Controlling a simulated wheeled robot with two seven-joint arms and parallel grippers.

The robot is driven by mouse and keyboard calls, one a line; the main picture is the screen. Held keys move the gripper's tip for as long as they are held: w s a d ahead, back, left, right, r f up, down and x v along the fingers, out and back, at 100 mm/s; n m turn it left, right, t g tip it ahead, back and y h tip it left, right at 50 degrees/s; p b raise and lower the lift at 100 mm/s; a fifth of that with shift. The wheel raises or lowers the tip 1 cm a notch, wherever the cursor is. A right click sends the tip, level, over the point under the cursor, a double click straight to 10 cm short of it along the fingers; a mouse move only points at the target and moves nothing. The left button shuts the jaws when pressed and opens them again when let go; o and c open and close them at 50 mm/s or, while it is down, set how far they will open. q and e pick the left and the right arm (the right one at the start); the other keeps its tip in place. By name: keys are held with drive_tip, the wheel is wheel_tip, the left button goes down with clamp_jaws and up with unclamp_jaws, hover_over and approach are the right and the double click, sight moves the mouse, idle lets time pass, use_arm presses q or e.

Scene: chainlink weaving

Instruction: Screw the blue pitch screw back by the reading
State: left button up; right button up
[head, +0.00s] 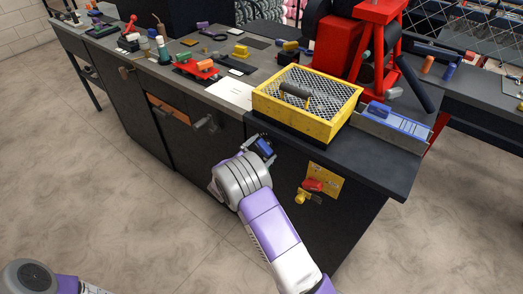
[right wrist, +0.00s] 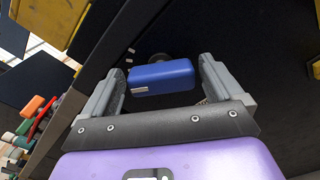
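A blue block-shaped knob (right wrist: 161,78) with a small pale label sits between the fingers of my right gripper (right wrist: 160,82) in the right wrist view. A dark round part shows behind it. Narrow gaps seem to separate the knob from the fingers, so the gripper looks open around it. In the head view my right gripper (head: 262,147) is at the dark front of the bench, just below the top edge, with the blue knob (head: 265,146) at its fingers. No screw thread or reading can be made out. My left gripper is not in view.
A yellow mesh-topped box (head: 295,125) stands on the bench above my gripper. A blue-and-grey tray (head: 393,128) lies to its right. A yellow plate (head: 326,180) with a red and yellow fitting (head: 311,187) is on the bench front. The floor (head: 120,210) is clear.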

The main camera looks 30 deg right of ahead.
drive_tip(key=c, duration=0.7)
drive_tip(key=n+p, duration=0.2)
drive_tip(key=shift+a+r+n, duration=0.1)
drive_tip(key=shift+r+n, duration=0.05)
drive_tip(key=shift+n, duration=0.15)
drive_tip(key=shift+w+n+p, duration=0.1)
drive_tip(key=shift+n+p, duration=0.95)
drive_tip(key=shift+n, duration=0.15)
drive_tip(key=shift+n+p, duration=1)
drive_tip(key=shift+n, duration=0.6)
drive_tip(key=shift+f, duration=0.2)
drive_tip(key=o, duration=0.9)
